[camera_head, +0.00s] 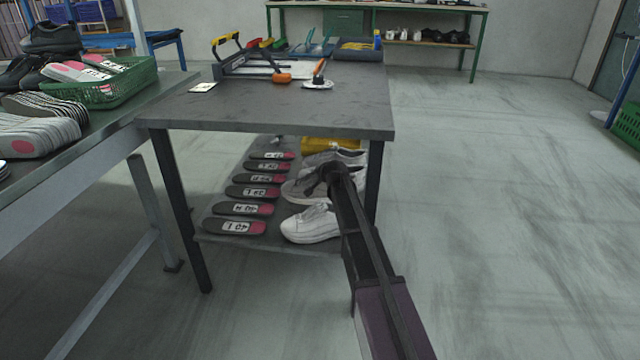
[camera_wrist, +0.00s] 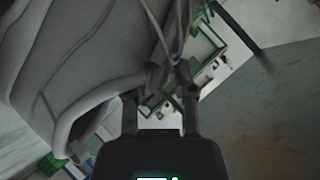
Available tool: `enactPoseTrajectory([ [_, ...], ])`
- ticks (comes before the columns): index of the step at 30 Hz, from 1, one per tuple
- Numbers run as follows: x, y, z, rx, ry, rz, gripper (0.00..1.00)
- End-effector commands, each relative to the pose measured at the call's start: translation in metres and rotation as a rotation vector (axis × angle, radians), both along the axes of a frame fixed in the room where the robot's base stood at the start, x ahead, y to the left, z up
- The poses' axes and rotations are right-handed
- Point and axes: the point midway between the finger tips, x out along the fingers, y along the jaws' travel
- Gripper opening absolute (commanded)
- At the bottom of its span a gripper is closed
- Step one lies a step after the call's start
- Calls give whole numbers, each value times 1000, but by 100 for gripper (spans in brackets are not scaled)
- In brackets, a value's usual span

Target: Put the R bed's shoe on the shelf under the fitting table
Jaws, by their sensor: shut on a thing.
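My gripper (camera_head: 326,180) reaches in at the right side of the shelf (camera_head: 285,243) under the grey fitting table (camera_head: 350,112). It is shut on a white shoe, which fills the upper left of the wrist view (camera_wrist: 75,70), beside the fingers (camera_wrist: 160,105). In the head view the held shoe seems to be the middle white one (camera_head: 296,192), partly hidden by my gripper. Another white shoe (camera_head: 308,225) sits in front of it on the shelf, and one more (camera_head: 345,157) shows behind. I cannot tell whether the held shoe touches the shelf.
Several dark insoles with number labels (camera_head: 235,227) lie in a row on the shelf's left side. A yellow object (camera_head: 330,144) is at the back. The table's legs (camera_head: 373,185) flank the shelf. The floor to the right is clear.

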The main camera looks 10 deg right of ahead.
Motion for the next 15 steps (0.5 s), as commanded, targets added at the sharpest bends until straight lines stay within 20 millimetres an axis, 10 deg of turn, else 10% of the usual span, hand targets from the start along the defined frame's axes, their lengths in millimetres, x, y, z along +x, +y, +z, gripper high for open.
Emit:
enactPoseTrajectory([
  [15,0,1,-35,0,-1,1,0],
])
